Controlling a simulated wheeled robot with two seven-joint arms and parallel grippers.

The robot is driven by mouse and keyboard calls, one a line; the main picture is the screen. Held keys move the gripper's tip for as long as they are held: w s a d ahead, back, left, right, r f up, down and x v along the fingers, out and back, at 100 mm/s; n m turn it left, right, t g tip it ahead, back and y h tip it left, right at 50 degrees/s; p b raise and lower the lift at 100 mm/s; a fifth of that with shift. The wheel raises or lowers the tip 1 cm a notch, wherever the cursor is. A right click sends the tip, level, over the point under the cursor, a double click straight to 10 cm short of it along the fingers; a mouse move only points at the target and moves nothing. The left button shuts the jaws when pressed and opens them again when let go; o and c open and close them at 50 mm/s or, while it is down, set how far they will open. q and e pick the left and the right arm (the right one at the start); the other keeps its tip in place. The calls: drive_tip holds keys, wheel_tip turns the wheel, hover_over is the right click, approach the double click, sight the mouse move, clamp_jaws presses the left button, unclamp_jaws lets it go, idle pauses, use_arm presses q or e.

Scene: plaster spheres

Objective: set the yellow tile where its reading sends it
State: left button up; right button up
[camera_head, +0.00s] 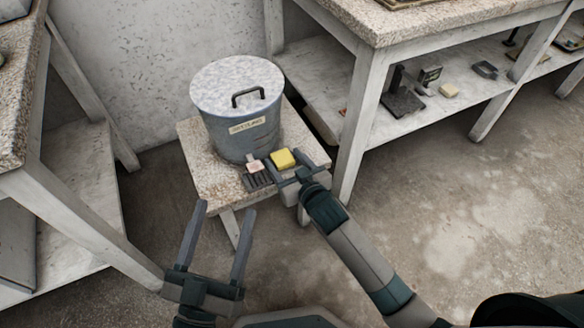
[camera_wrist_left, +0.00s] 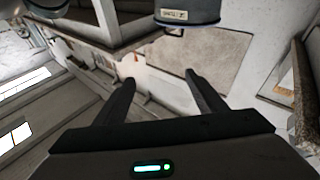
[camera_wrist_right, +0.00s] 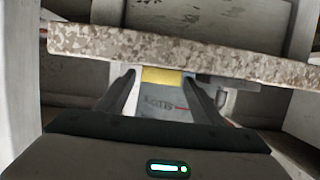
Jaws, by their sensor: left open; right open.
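A yellow tile (camera_head: 284,158) is at the front edge of a small stone-topped stand, in front of a grey lidded bin (camera_head: 230,125). My right gripper (camera_head: 288,168) is open, with its fingers on either side of the tile. In the right wrist view the yellow tile (camera_wrist_right: 162,75) shows between the two fingertips; I cannot tell whether they touch it. No reading on the tile is legible. My left gripper (camera_head: 225,208) is open and empty, low in front of the stand. It also shows empty in the left wrist view (camera_wrist_left: 160,78).
A dark slotted rack (camera_head: 259,180) with a pinkish tile (camera_head: 254,166) is left of the yellow tile. The bin has a label (camera_head: 247,126) and lid handle. A lower shelf at right holds a dark device (camera_head: 402,98), a yellowish block (camera_head: 449,90) and a tray (camera_head: 485,69). Benches flank the stand.

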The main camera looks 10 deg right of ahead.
drive_tip(key=shift+s+d+r, duration=0.15)
drive_tip(key=shift+s+r, duration=0.05)
drive_tip(key=shift+s, duration=0.25)
use_arm(q)
wheel_tip(320, 180, down, 9)
drive_tip(key=w+a+g+y+p, duration=0.1)
drive_tip(key=g+y+p, duration=0.1)
drive_tip(key=g, duration=0.3)
drive_tip(key=shift+a+r, duration=0.2)
use_arm(e)
drive_tip(key=v, duration=1.1)
use_arm(q)
drive_tip(key=shift+w, duration=0.1)
use_arm(e)
drive_tip(key=s+r, duration=0.3)
drive_tip(key=s, duration=0.3)
drive_tip(key=s+a+r+t+y, duration=0.1)
drive_tip(key=s+r, duration=0.2)
drive_tip(key=s, duration=0.4)
drive_tip(key=shift+s+r+m, duration=0.2)
drive_tip(key=shift+r+m, duration=0.05)
drive_tip(key=shift+m, duration=0.15)
drive_tip(key=shift+o, duration=0.5)
